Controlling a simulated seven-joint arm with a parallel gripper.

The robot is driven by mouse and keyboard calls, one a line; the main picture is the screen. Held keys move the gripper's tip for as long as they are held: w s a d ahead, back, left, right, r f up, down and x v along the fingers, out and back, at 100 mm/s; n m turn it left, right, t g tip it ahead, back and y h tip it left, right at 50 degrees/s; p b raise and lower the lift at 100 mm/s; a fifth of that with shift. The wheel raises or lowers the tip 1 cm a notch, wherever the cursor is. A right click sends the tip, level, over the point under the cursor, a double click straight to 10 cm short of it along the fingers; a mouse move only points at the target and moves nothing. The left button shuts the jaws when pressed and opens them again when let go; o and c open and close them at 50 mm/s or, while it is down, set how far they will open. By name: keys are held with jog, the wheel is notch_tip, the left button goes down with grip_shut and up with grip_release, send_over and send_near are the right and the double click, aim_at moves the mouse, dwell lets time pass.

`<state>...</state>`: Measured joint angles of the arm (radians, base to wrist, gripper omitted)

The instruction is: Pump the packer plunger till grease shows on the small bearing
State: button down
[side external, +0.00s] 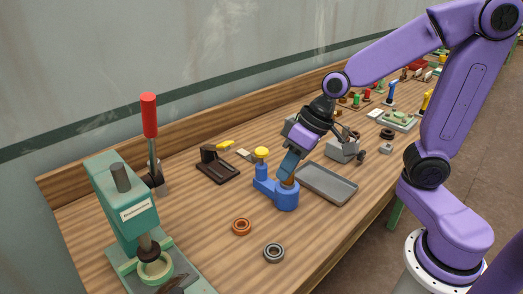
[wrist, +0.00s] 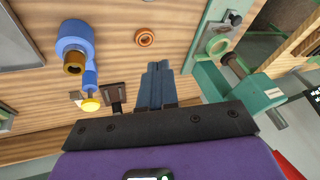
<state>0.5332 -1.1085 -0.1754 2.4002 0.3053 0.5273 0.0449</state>
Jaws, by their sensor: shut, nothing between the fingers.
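A blue device (side external: 279,195), which looks like the packer, stands mid-bench with a round cup and a yellow knob (side external: 262,152) on a side post. In the wrist view the blue cup (wrist: 75,32) has a brown-gold piece (wrist: 74,64) at its end, left of my fingers. My gripper (side external: 286,172) is shut and empty; in the side view its fingers overlap the cup's top, and I cannot tell if they touch. The wrist view shows the fingertips (wrist: 158,68) together, apart from the cup. An orange-brown ring (side external: 241,226) and a grey bearing (side external: 273,253) lie on the bench. No grease is discernible.
A green press (side external: 122,205) and a red-handled lever (side external: 149,115) stand at left. A dark stand with a yellow lever (side external: 218,165) is behind the packer. A grey tray (side external: 327,184) and a grey machine (side external: 345,149) are to its right.

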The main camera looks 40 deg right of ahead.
jog(key=w+d+r+m+t, duration=0.1)
jog(key=w+d+m+t, duration=0.15)
jog(key=w, duration=0.35)
jog(key=w+d+r+m+t, duration=0.1)
jog(key=w+m, duration=0.3)
jog(key=w, duration=0.2)
jog(key=r+m+t+h, duration=0.2)
jog(key=m+t+h, duration=0.1)
jog(key=m, duration=0.2)
send_over(265, 151)
jog(key=shift+w+f, duration=0.1)
jog(key=shift+f, duration=0.1)
jog(key=shift+f, duration=0.15)
jog(key=shift+f, duration=4.25)
jog(key=shift+f, duration=0.1)
jog(key=shift+f, duration=0.35)
